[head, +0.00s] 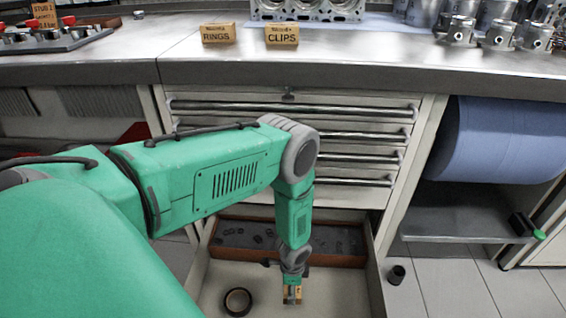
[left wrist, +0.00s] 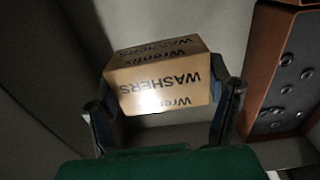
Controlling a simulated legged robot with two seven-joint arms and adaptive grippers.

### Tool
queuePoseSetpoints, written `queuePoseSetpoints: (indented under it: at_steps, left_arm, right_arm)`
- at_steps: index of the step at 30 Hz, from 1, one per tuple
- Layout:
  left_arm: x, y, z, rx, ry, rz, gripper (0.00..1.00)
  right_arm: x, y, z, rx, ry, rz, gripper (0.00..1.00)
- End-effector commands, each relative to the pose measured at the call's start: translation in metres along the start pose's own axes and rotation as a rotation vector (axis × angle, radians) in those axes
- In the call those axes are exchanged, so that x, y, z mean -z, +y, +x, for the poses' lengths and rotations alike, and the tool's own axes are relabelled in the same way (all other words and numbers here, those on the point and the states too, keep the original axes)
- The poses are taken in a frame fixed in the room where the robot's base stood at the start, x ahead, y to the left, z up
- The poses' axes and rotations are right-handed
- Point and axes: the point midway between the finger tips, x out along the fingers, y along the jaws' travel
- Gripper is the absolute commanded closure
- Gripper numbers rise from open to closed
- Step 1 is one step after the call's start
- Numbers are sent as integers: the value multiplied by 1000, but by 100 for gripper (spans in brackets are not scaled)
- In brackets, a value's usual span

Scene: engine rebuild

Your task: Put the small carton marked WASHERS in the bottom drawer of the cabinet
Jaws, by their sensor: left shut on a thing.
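The small carton marked WASHERS (left wrist: 160,85) sits between the two fingers of my left gripper (left wrist: 165,110) in the left wrist view, with its print upside down. In the head view the left arm reaches down into the open bottom drawer (head: 215,280), and the left gripper (head: 292,290) holds the carton (head: 292,297) inside the drawer's outline. I cannot tell whether the carton touches the drawer floor. The cabinet (head: 350,195) has several drawers above, all closed. My right gripper is not in view.
A brown tray with dark parts (head: 345,259) lies at the back of the drawer. A dark ring, like a tape roll (head: 238,301), lies on the drawer floor at left. Cartons marked RINGS (head: 218,34) and CLIPS (head: 282,35) stand on the worktop. A blue roll (head: 500,140) is at right.

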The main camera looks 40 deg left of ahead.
Motion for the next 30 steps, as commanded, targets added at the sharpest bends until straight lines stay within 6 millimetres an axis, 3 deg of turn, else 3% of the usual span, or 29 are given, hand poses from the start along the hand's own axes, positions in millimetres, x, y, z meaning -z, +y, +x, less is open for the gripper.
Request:
queuePoseSetpoints:
  at_steps: [13,28,30]
  left_arm:
    - [-9,2,74,1,1,34,71]
    - [-9,1,123,1,1,32,70]
    - [-9,1,122,1,2,32,76]
  right_arm:
    - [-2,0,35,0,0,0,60]
    - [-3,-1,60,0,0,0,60]
    - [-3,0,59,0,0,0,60]
